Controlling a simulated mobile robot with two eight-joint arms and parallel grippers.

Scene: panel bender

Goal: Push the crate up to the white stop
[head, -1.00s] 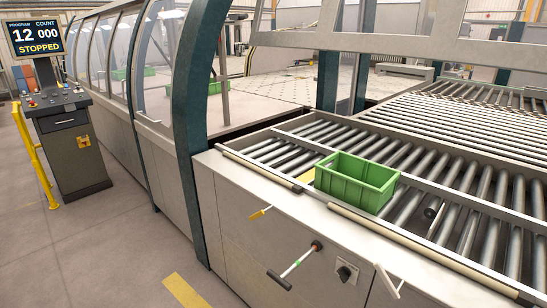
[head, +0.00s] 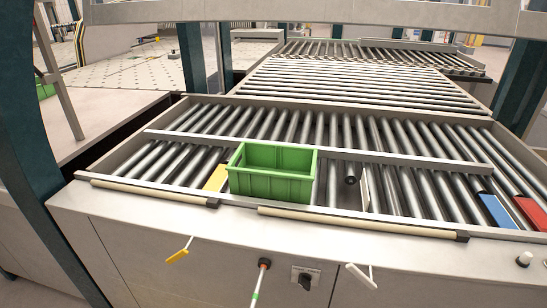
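A green open-topped crate (head: 270,186) sits on the front lane of the roller conveyor, near the front rail. It looks empty as far as I can see into it. A thin white upright plate (head: 365,188), which looks like the white stop, stands among the rollers to the right of the crate. A yellow plate (head: 216,178) lies just left of the crate. Neither of my grippers is in view.
A long rail (head: 400,160) divides the front lane from the rollers behind. Blue (head: 496,211) and red (head: 531,212) plates lie at the lane's right end. Below are a yellow-tipped lever (head: 178,256), a white lever (head: 362,275) and a black rotary switch (head: 305,281).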

